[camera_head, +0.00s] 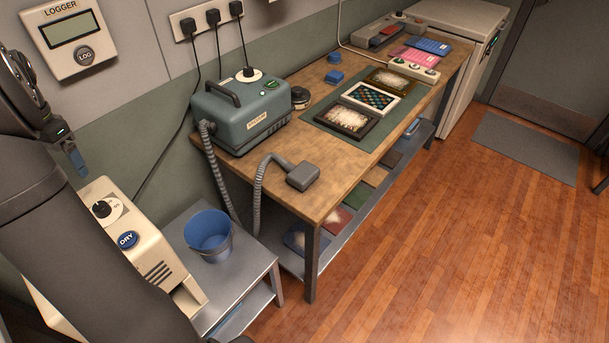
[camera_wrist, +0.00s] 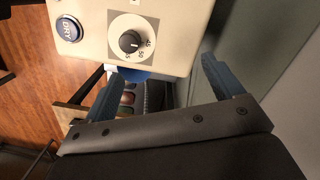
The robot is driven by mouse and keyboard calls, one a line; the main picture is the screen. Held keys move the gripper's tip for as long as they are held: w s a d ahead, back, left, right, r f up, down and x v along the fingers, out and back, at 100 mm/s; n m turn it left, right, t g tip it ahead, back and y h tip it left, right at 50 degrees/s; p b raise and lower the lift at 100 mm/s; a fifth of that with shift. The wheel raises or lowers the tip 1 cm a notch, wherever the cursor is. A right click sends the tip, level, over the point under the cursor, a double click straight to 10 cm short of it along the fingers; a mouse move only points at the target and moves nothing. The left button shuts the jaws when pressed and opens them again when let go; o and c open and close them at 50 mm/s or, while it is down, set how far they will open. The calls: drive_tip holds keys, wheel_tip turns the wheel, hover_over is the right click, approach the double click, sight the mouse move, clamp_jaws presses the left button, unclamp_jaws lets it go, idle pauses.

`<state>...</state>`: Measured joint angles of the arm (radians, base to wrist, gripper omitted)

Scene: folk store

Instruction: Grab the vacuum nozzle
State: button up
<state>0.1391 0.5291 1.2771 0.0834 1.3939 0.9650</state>
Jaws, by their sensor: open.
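The vacuum nozzle (camera_head: 303,176) is a grey flat head lying on the front left corner of the wooden workbench (camera_head: 345,160). Its ribbed grey hose (camera_head: 259,190) hangs over the bench edge and loops towards the teal vacuum unit (camera_head: 240,112), which stands on the bench behind it. My gripper (camera_head: 77,163) is at the far left, above the cream dryer machine and well away from the nozzle. In the wrist view my gripper (camera_wrist: 162,68) has its two blue fingers spread apart with nothing held between them. The nozzle cannot be made out in the wrist view.
The cream dryer (camera_head: 140,255) with a dial and DRY button stands below my gripper. A blue bucket (camera_head: 209,235) sits on a low metal table between dryer and bench. Framed pieces lie on a green mat (camera_head: 318,128).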

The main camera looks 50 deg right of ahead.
drive_tip(key=m+h, duration=0.5)
approach(303, 171)
drive_tip(key=shift+t, duration=0.3)
drive_tip(key=x, duration=0.5)
drive_tip(key=shift+s+d+f, duration=0.1)
drive_tip(key=shift+s+f, duration=0.05)
drive_tip(key=shift+s, duration=0.05)
drive_tip(key=shift+x, duration=2.6)
drive_tip(key=shift+s, duration=0.1)
drive_tip(key=c, duration=1.1)
drive_tip(key=shift+c, duration=0.2)
